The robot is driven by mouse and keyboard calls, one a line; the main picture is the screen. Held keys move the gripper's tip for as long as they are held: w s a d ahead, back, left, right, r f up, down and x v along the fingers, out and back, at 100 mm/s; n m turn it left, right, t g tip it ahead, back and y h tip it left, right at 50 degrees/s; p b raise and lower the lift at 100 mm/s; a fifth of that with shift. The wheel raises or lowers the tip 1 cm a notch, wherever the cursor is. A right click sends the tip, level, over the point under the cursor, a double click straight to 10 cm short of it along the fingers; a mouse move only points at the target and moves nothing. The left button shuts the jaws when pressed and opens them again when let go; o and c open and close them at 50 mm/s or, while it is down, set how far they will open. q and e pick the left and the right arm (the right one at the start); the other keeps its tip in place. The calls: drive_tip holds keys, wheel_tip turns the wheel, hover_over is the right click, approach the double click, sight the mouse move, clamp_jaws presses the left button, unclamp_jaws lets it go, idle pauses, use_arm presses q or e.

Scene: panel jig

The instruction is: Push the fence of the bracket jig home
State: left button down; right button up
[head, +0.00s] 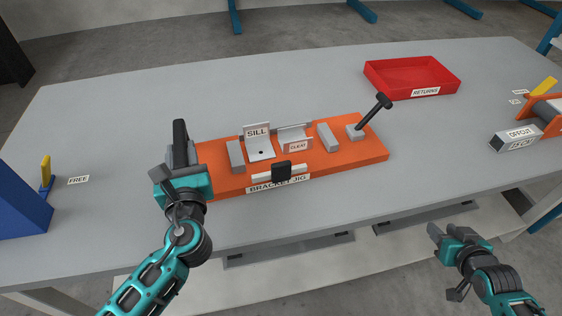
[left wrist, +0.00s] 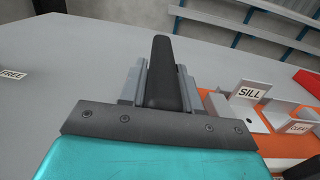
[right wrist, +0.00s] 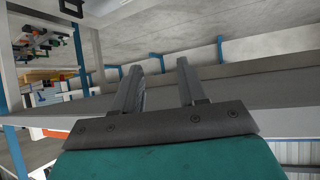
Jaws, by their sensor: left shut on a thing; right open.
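The orange bracket jig (head: 350,153) lies on the grey table. A white bar, which looks like the fence (head: 262,179), runs along its front side with a black block (head: 281,172) on it. A metal piece labelled SILL (head: 258,147) and one labelled CLEAT (head: 297,137) sit on the jig between grey blocks. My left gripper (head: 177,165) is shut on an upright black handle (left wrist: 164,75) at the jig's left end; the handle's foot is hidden. My right gripper (head: 448,235) is open and empty, off the table's front edge, well away from the jig.
A tilted black lever (head: 372,112) stands at the jig's right end. A red RETURNS tray (head: 412,73) is behind on the right. The table behind the jig is clear.

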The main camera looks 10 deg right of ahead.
drive_tip(key=s+d+r+m+h, duration=0.1)
drive_tip(key=d+r+m+h, duration=0.3)
drive_tip(key=d, duration=0.7)
drive_tip(key=s+d+r+m+h, duration=0.1)
drive_tip(key=s+d+r+m, duration=0.1)
drive_tip(key=d+r, duration=0.65)
drive_tip(key=w+d+r+m+t+h, duration=0.1)
drive_tip(key=w+d+r+t, duration=0.2)
drive_tip(key=w+r, duration=0.45)
drive_tip(key=w+d+r+m+t+h, duration=0.1)
drive_tip(key=w+d+r+m+t, duration=0.15)
drive_tip(key=w+r, duration=0.5)
drive_tip(key=w+a+f+n+y, duration=0.3)
drive_tip(key=w+a+n+y, duration=0.4)
drive_tip(key=w+a, duration=0.7)
drive_tip(key=w+a+n+g+y, duration=0.1)
drive_tip(key=a+n+g+y, duration=0.2)
drive_tip(key=a, duration=0.7)
drive_tip(key=w+a+n+g+y, duration=0.15)
drive_tip(key=a+n+y, duration=0.3)
drive_tip(key=a, duration=0.55)
drive_tip(key=n+g, duration=1.2)
drive_tip(key=n, duration=0.5)
approach(281, 163)
drive_tip(key=x, duration=1)
drive_tip(key=shift+f, duration=0.1)
